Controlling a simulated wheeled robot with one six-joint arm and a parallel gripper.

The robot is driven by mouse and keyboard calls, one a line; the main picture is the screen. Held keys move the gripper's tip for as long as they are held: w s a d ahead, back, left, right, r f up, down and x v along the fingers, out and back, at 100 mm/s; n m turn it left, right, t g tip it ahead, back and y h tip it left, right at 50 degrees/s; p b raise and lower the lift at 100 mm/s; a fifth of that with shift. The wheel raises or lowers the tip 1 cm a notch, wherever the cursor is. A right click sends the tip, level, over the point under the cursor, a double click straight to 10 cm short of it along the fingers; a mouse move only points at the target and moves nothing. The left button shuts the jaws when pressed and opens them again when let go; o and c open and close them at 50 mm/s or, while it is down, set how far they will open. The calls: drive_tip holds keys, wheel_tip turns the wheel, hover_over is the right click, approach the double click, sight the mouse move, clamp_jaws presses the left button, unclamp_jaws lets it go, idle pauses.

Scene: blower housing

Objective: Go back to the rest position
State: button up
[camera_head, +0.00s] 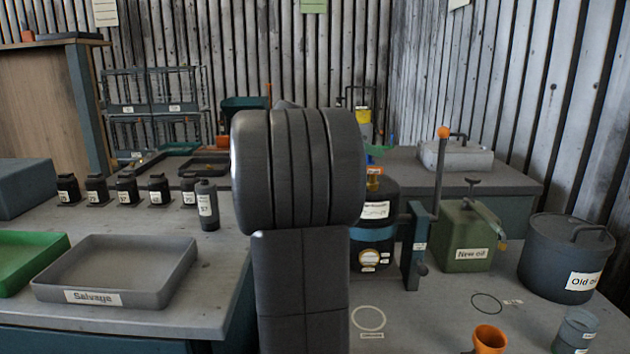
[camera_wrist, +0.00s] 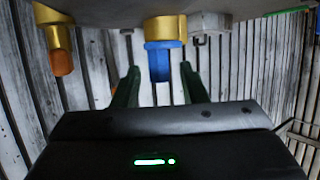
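In the wrist view the two dark green fingers of my gripper (camera_wrist: 160,85) stand apart. A blue fitting with a brass collar (camera_wrist: 160,60) shows between them, with a visible gap to the left finger; I cannot tell whether the right finger touches it. A second brass fitting with an orange tip (camera_wrist: 60,50) hangs to the left under a grey body (camera_wrist: 105,10). In the head view my dark arm fills the middle and hides most of my gripper. Behind it stands a dark labelled housing (camera_head: 374,235) with a blue band and a brass top.
On the right bench are a "New oil" can (camera_head: 465,237), an "Old oil" drum (camera_head: 565,258), an orange cup (camera_head: 489,339) and a lever with an orange knob (camera_head: 441,160). On the left are a grey "Salvage" tray (camera_head: 93,298), a green tray (camera_head: 35,245) and several black bottles (camera_head: 127,188).

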drive_tip(key=shift+w+d+r+p, duration=0.15)
drive_tip(key=shift+w+d+p, duration=0.25)
drive_tip(key=shift+p, duration=0.1)
drive_tip(key=shift+a+r+n+g+p, duration=0.15)
drive_tip(key=shift+n+g+p, duration=0.3)
drive_tip(key=shift+p, duration=0.45)
drive_tip(key=w+n+g+p, duration=0.1)
drive_tip(key=p, duration=0.3)
drive_tip(key=shift+r+g+y+p, duration=0.1)
drive_tip(key=shift+g+y+p, duration=0.2)
drive_tip(key=shift+g+p, duration=0.05)
drive_tip(key=shift+n+p, duration=0.25)
drive_tip(key=shift+p, duration=0.15)
